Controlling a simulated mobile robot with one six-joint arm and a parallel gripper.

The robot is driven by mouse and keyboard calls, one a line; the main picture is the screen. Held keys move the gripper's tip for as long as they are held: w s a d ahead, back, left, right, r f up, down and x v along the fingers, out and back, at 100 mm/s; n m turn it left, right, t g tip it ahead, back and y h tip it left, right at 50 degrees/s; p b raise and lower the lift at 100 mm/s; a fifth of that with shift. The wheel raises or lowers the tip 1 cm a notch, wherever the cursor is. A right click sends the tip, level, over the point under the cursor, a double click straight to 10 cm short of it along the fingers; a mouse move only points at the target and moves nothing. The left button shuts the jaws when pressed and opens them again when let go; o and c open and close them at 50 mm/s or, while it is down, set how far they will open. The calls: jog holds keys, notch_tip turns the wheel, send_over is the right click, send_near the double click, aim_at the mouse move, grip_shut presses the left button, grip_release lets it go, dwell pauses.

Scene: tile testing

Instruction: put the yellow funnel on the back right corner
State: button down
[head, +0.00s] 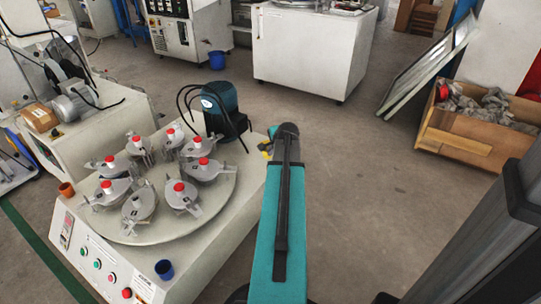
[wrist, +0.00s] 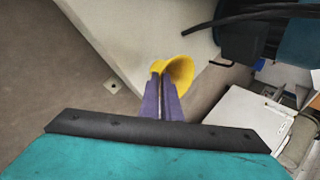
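The yellow funnel (head: 266,152) shows as a small patch at the tip of my arm in the head view, by the back right corner of the white machine top (head: 235,215). In the wrist view the funnel (wrist: 182,70) lies tilted at my fingertips, its wide mouth to the right. My gripper (wrist: 163,76) has its purple fingers close together on the funnel. Its fingertips are mostly hidden behind my arm in the head view. I cannot tell whether the funnel touches the machine top.
A teal motor (head: 219,105) with black cables stands left of the funnel on the machine top. A round plate (head: 165,228) carries several red-knobbed clamps. A blue cup (head: 164,269) and an orange cup (head: 66,190) stand at the front and left. Open floor lies to the right.

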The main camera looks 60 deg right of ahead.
jog(key=shift+w+d+f+b, duration=0.1)
jog(key=shift+w+d+b, duration=0.1)
jog(key=shift+w+d, duration=0.35)
jog(key=shift+w+d+b, duration=0.2)
jog(key=shift+w+d, duration=0.1)
jog(key=shift+d, duration=0.35)
jog(key=shift+w+d+f, duration=0.1)
jog(key=shift+w+d, duration=0.2)
jog(key=shift+d, duration=0.15)
jog(key=shift+a+f+b, duration=0.15)
jog(key=shift+f+b, duration=1.15)
jog(key=shift+f, duration=0.45)
jog(key=c, duration=2)
grip_release()
